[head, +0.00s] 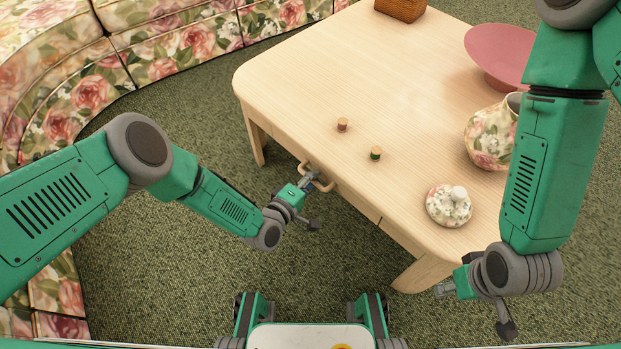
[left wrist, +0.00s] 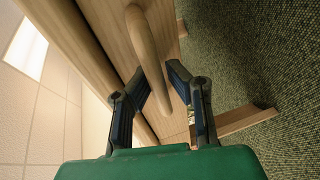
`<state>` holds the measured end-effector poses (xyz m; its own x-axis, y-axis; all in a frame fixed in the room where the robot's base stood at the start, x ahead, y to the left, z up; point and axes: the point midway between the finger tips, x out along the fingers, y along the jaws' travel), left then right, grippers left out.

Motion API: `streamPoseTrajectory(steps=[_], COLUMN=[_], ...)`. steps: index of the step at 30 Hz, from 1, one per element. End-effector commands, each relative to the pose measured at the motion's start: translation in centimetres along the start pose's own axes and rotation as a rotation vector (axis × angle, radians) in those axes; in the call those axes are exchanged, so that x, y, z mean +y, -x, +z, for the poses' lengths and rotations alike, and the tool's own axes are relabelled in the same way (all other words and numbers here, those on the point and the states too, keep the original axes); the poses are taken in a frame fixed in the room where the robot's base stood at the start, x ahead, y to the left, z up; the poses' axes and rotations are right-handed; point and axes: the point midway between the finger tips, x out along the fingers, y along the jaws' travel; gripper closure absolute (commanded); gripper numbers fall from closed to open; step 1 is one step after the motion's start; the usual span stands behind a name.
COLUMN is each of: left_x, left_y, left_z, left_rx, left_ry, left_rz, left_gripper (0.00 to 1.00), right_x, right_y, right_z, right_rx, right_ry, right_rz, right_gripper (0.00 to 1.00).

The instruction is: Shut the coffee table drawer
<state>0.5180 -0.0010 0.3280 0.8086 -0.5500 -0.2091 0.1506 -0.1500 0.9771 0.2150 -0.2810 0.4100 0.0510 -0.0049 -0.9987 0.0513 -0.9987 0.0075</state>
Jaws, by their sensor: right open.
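The pale wooden coffee table (head: 290,85) stands at centre-right in the head view. Its drawer front (head: 357,205) is on the near-left side and carries a wooden bar handle (head: 329,187). How far the drawer stands out is hard to tell. My left gripper (head: 313,177) is at this handle. In the left wrist view the handle (left wrist: 148,45) runs between the two fingers of my left gripper (left wrist: 157,70), with the tips close on either side; firm contact is unclear. My right gripper (head: 472,308) is open and empty, low beside the table's near right corner.
On the table are two small stoppers (head: 342,125) (head: 375,154), a floral lid (head: 449,206), a floral pot (head: 490,137), a pink bowl (head: 496,55) and a brown woven box (head: 400,8). A floral sofa (head: 150,50) curves behind at left. Green carpet (head: 190,255) is clear before the drawer.

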Motion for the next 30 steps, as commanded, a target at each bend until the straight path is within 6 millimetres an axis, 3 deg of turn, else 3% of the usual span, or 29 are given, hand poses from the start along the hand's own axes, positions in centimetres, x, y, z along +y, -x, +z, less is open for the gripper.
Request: streamPoseTrajectory(steps=[14, 30], left_x=[0.1, -0.1], left_y=[0.8, 10.6], left_z=[-0.1, 0.0], left_rx=[0.0, 0.001], left_ry=[-0.002, -0.001], left_rz=[0.002, 0.0], left_gripper=[0.68, 0.68], right_x=[0.0, 0.0], right_y=[0.1, 0.1], right_z=[0.1, 0.1], right_rx=[0.002, 0.003], right_ry=[0.0, 0.0], right_rz=[0.0, 0.0], right_gripper=[0.59, 0.59])
